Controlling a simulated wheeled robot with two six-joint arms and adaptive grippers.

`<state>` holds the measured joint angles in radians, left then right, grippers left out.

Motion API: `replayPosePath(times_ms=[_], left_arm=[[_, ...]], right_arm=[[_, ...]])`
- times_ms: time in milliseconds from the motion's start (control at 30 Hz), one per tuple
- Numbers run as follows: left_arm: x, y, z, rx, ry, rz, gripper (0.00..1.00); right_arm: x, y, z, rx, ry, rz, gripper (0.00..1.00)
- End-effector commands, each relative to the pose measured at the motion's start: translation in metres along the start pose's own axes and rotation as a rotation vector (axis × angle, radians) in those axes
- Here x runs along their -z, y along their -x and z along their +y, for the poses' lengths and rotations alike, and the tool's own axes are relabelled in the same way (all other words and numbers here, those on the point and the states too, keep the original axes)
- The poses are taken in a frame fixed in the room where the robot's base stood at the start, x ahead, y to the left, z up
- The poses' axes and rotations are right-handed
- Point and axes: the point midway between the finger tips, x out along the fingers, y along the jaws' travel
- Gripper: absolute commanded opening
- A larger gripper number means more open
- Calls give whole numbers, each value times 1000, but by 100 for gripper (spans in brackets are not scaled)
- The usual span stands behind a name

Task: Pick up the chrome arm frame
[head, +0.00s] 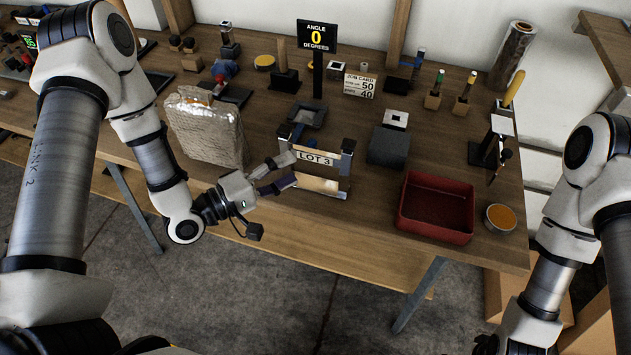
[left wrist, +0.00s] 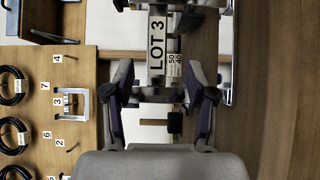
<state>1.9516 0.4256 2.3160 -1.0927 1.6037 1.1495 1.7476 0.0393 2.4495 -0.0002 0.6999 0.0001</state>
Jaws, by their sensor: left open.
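A frame tagged LOT 3 (head: 317,160), which I take to be the chrome arm frame, stands near the front edge of the workbench. It has metal side posts with dark tops and a pale wooden-looking bar low down. My left gripper (head: 294,168) is open at its left front side, its fingers pointing towards it. In the left wrist view the LOT 3 label (left wrist: 157,45) shows beyond and between the spread fingers (left wrist: 160,72). I cannot tell whether a finger touches the frame.
A wrapped package (head: 207,130) stands left of the frame, close to my left arm. A dark grey block (head: 388,147) and a red tray (head: 437,222) are to its right, then a bowl (head: 500,218). An angle display (head: 317,36) stands behind. Bare bench top separates the frame and tray.

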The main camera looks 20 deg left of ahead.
Motion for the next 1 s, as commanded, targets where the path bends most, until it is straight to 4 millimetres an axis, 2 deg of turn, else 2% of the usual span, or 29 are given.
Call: replayPosePath(times_ms=[267, 467, 700, 733, 867, 900, 1000], left_arm=[[-1, -33, 6, -11, 0, -9, 56], [0, -68, 6, -10, -2, -8, 56], [0, -74, 4, -10, 2, -3, 56], [0, -74, 4, -10, 1, -3, 53], [0, -73, 4, -9, 1, -3, 7], [0, -73, 4, -9, 1, -3, 0], [0, -73, 4, -9, 1, -4, 0]], right_arm=[[1, 9, 0, 0, -1, 2, 78], [1, 17, 0, 0, -1, 2, 78], [1, 16, 0, 0, -1, 2, 78], [1, 16, 0, 0, -1, 2, 78], [1, 16, 0, 0, -1, 2, 78], [1, 16, 0, 0, -1, 2, 78], [1, 16, 0, 0, -1, 2, 78]])
